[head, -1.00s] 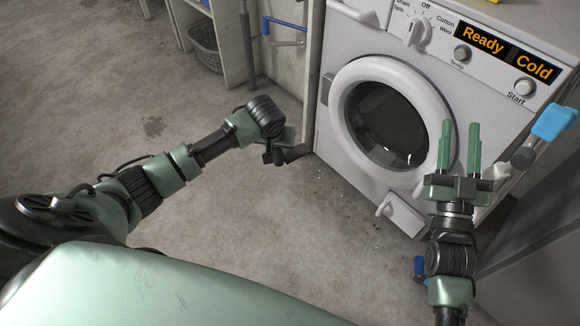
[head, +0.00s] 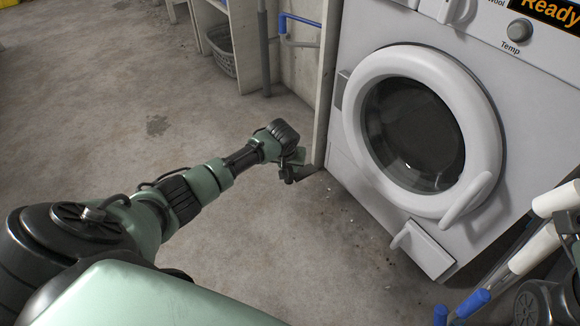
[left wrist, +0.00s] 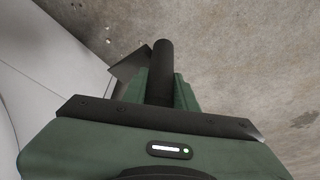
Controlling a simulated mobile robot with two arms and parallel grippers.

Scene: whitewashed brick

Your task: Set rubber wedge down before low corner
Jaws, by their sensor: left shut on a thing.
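The rubber wedge (head: 305,173) is a small dark piece at my left gripper (head: 291,166), low near the floor. My left gripper is shut on it. In the left wrist view the dark wedge (left wrist: 130,64) sticks out past the green fingers, with a dark round bar (left wrist: 163,60) between them. The white washing machine (head: 345,172) stands just right of the wedge, its lower left front corner close by. I cannot tell whether the wedge touches floor or machine. My right gripper is out of view; only a dark part of my right arm shows at the bottom right.
A pale panel (head: 326,90) stands beside the machine's left side. A grey basket (head: 222,52) sits in a shelf behind. An open flap (head: 424,248) juts from the machine's lower front. White-and-blue long objects (head: 535,250) lean at the right. The concrete floor on the left is clear.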

